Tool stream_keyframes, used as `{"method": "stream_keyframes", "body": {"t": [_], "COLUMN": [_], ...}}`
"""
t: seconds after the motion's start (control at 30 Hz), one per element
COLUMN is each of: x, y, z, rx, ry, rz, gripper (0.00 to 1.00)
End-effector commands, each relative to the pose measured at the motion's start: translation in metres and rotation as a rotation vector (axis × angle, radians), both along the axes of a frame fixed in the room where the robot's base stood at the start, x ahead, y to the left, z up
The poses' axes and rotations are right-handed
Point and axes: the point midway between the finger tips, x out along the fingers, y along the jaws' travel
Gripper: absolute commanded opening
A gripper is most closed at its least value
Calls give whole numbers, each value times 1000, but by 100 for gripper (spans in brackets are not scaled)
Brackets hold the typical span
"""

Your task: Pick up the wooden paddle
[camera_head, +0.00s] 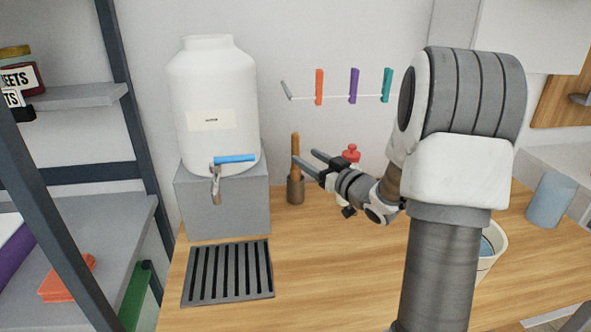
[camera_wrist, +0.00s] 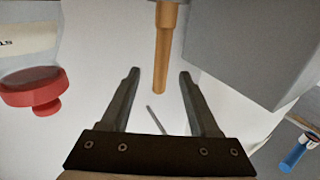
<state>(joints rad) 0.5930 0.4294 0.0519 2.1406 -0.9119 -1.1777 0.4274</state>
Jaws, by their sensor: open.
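The wooden paddle (camera_head: 295,150) stands upright in a small brown holder (camera_head: 295,189) on the wooden counter, just right of the grey block. Its lower part is hidden in the holder. My gripper (camera_head: 307,161) is open and close to the paddle's right side in the head view. In the wrist view the paddle (camera_wrist: 163,60) hangs down from the top edge, and its end lies near the gap between the fingertips of my gripper (camera_wrist: 160,73). I cannot tell whether a finger touches the paddle.
A white water container (camera_head: 215,100) with a blue-handled tap sits on the grey block (camera_head: 225,205). A slotted drain tray (camera_head: 229,273) lies in front. A red-topped object (camera_head: 351,153) is behind my gripper. Coloured clips (camera_head: 353,86) hang on the wall. The counter's middle is clear.

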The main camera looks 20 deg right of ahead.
Motion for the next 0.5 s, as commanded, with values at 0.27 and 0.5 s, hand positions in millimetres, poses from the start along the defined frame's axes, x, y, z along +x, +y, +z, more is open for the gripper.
{"method": "stream_keyframes", "body": {"t": [0.27, 0.5], "x": [24, 53], "y": [9, 17], "z": [2, 4], "rx": [1, 1], "ry": [-2, 0], "rz": [2, 1], "gripper": [62, 62]}}
